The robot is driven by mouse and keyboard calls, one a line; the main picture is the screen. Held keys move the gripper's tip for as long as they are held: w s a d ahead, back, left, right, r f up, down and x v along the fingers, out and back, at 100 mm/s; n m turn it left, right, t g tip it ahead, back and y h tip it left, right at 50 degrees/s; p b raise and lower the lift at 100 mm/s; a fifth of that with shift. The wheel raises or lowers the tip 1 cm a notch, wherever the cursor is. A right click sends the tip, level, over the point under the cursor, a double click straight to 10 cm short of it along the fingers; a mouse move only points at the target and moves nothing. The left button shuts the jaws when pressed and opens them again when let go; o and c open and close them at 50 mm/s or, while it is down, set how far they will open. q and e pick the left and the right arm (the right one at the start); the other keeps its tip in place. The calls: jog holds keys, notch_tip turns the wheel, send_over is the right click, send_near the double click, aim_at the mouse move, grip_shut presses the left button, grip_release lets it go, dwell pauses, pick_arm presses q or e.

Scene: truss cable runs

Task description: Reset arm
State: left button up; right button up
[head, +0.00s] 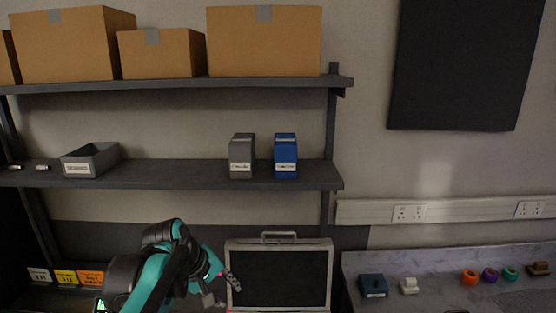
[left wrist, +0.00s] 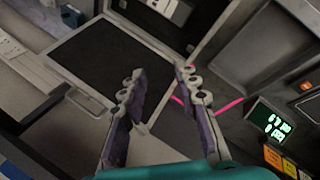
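My left arm comes in from the lower left of the head view. Its gripper (head: 221,291) is in front of the lower left part of an upright silver-framed case lid (head: 328,275) with a dark inner panel and a top handle. In the left wrist view the two fingers of my left gripper (left wrist: 161,82) are spread apart, with nothing between them. The case lid also shows there (left wrist: 62,72), beyond the fingers. A pink cable (left wrist: 230,104) runs behind the right finger. My right gripper is in neither view.
A shelf (head: 180,174) above my arm holds a grey bin (head: 92,160), a grey box (head: 241,156) and a blue box (head: 285,156). Cardboard boxes (head: 265,42) sit higher. A marble counter (head: 435,285) at right carries colored rolls (head: 490,275) and small blocks. A green-lit display (left wrist: 270,120) stands near the gripper.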

pick_arm(q)
jog(key=s+a+f+m+t+y+b, duration=0.1)
jog(key=s+a+f+m+b, duration=0.1)
jog(key=s+f, duration=0.6)
jog(key=s+a+f+m+t+y+b, duration=0.2)
jog(key=s+f+m, duration=0.4)
jog(key=s+f, duration=0.3)
jog(key=shift+a+f+b, duration=0.55)
jog(key=shift+f+b, duration=0.35)
jog(key=shift+b, duration=0.2)
